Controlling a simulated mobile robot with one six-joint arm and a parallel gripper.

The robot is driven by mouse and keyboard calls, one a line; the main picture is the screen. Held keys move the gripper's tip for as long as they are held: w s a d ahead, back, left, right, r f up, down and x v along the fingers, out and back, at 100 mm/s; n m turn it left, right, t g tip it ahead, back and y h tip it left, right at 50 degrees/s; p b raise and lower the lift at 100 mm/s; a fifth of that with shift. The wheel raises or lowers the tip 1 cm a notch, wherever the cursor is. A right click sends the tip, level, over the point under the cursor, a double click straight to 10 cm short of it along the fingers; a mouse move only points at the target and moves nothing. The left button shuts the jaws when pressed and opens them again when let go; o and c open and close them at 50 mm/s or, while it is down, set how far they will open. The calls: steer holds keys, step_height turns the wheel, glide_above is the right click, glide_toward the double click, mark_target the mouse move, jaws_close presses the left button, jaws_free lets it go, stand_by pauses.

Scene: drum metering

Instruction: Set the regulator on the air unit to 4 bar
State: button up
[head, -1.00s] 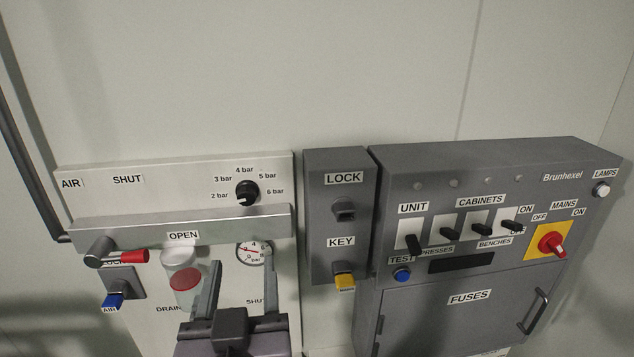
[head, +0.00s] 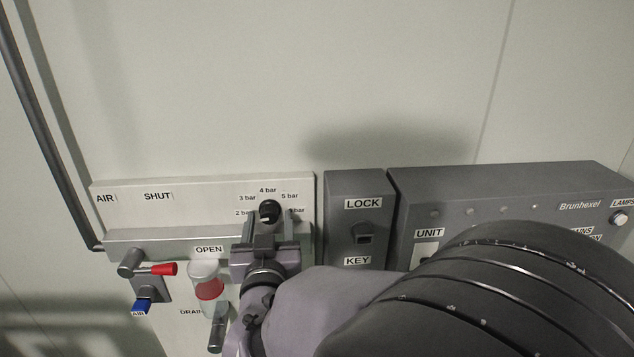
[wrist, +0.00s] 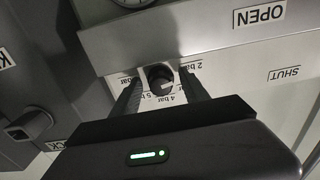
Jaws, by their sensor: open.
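The regulator is a round black knob (head: 269,210) on the pale top strip of the air unit (head: 135,208), with bar labels arced around it. The 4 bar label (head: 268,190) stands directly above it. My gripper (head: 269,224) is open in front of the knob. In the wrist view the knob (wrist: 160,76) shows upside down between the two spread fingers (wrist: 159,88), one on each side, with gaps. I cannot tell clearly where the knob points. The gauge is hidden in the head view; only its edge (wrist: 131,2) shows in the wrist view.
A metal ledge (head: 165,243) runs below the knob. The grey lock box (head: 358,184) stands close on the right. My arm covers much of the switch cabinet (head: 480,190).

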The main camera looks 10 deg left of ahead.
steer(key=shift+c, duration=0.2)
jaws_close()
steer(key=shift+f+m+b, duration=0.15)
steer(key=shift+m+b, duration=0.15)
steer(key=shift+b, duration=0.35)
